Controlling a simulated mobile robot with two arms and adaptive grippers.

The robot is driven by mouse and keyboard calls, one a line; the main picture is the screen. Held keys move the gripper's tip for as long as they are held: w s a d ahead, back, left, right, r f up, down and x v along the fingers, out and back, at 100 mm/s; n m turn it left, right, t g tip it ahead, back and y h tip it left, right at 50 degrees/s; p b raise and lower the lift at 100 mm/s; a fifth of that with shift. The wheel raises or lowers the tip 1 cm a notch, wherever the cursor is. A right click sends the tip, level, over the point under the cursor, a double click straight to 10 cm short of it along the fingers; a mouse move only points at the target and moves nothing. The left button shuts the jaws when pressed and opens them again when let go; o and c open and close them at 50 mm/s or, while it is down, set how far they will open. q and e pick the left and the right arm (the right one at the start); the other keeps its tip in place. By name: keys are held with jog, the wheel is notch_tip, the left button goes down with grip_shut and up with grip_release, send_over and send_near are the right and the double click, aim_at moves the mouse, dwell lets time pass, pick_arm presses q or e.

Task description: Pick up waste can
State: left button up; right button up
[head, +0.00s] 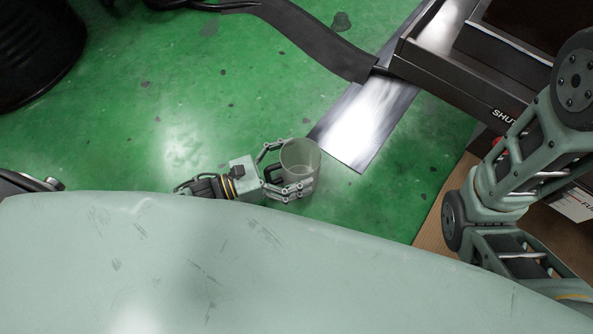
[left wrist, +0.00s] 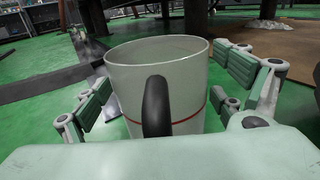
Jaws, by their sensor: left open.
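The waste can (head: 301,158) is a pale, open-topped cylinder with a dark handle, standing on the green floor in the head view. In the left wrist view the can (left wrist: 190,70) is upright, with its dark handle towards me and a thin red line around its lower part. My left gripper (head: 287,170) is open, with its fingers on either side of the can. In the left wrist view its finger pads show left and right of the can, with gaps between pads and wall. The can's base is hidden. My right arm shows at the right of the head view, its gripper out of view.
A shiny metal plate (head: 362,122) lies just beyond the can. A dark machine frame (head: 462,84) stands at the upper right, with a brown board (head: 436,215) below it. A black drum (head: 36,50) is at the upper left. Green floor left of the can is clear.

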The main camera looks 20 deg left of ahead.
pick_arm(q)
jog(key=shift+c, duration=0.6)
jog(key=c, duration=1.1)
jog(key=shift+c, duration=0.5)
jog(key=shift+r, duration=0.1)
